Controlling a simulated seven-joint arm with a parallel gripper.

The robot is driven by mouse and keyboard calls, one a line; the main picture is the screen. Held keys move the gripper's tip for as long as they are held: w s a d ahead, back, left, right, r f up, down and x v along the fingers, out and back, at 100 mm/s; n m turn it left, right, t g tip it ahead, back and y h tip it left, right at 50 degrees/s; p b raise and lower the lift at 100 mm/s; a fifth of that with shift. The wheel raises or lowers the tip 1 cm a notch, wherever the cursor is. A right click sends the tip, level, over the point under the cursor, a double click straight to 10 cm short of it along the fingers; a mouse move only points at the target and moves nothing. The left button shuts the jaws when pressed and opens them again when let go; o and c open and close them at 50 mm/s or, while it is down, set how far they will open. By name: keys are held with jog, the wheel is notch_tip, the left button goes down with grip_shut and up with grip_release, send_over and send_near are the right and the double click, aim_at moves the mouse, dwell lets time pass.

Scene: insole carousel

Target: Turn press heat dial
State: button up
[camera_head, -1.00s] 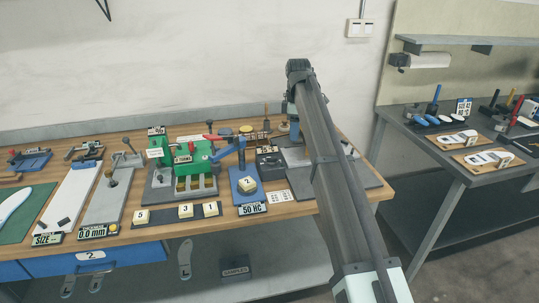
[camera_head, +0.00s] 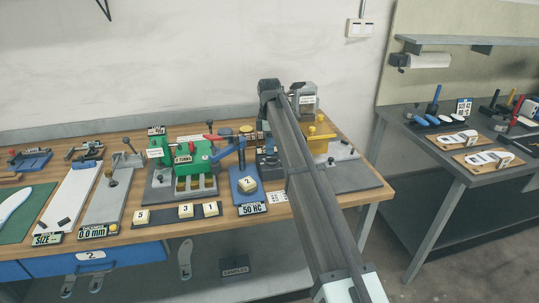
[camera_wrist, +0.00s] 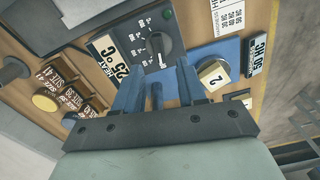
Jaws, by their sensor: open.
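The heat dial (camera_wrist: 158,43) is a round black knob with a pale pointer, on a dark panel with a printed scale, in the wrist view. Beside it a white label (camera_wrist: 110,58) reads HEAT 25°C. My gripper (camera_wrist: 158,68) has its blue fingers open and apart, reaching toward the dial's near side; nothing shows between them, and I cannot tell if they touch the knob. In the head view the dark dial box (camera_head: 268,168) is partly hidden by my arm. The grey and yellow press (camera_head: 318,140) stands just right of my arm.
A blue fixture with a cream block marked 2 (camera_wrist: 213,75) sits close right of the dial in the wrist view. Left of it are a row of size labels (camera_wrist: 72,98) and a yellow button (camera_wrist: 45,102). A green machine (camera_head: 190,155) stands left on the bench.

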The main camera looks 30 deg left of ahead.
aim_at(272, 160)
jog(key=shift+f, duration=2.25)
grip_shut()
